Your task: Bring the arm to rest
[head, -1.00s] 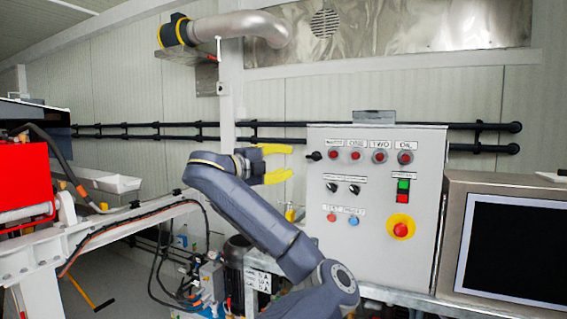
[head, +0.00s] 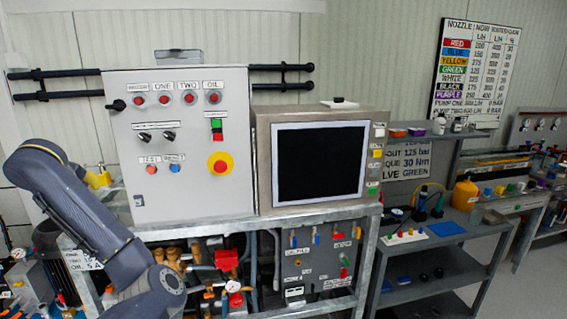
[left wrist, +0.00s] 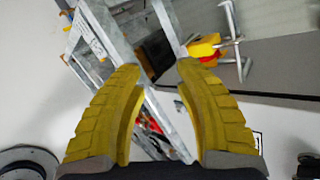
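My left gripper (head: 98,178) shows as yellow fingers in the head view, partly hidden behind my left arm at the left edge. It is beside the left side of the grey control cabinet (head: 190,199). In the left wrist view the two yellow fingers of the left gripper (left wrist: 161,68) are spread apart, with nothing held between them. My right gripper is in neither view.
A monitor (head: 319,163) stands right of the cabinet on a metal frame with pipes and valves below. A shelf unit (head: 455,243) holds small items further right. Floor shows at the lower right. A nozzle chart (head: 476,70) hangs on the wall.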

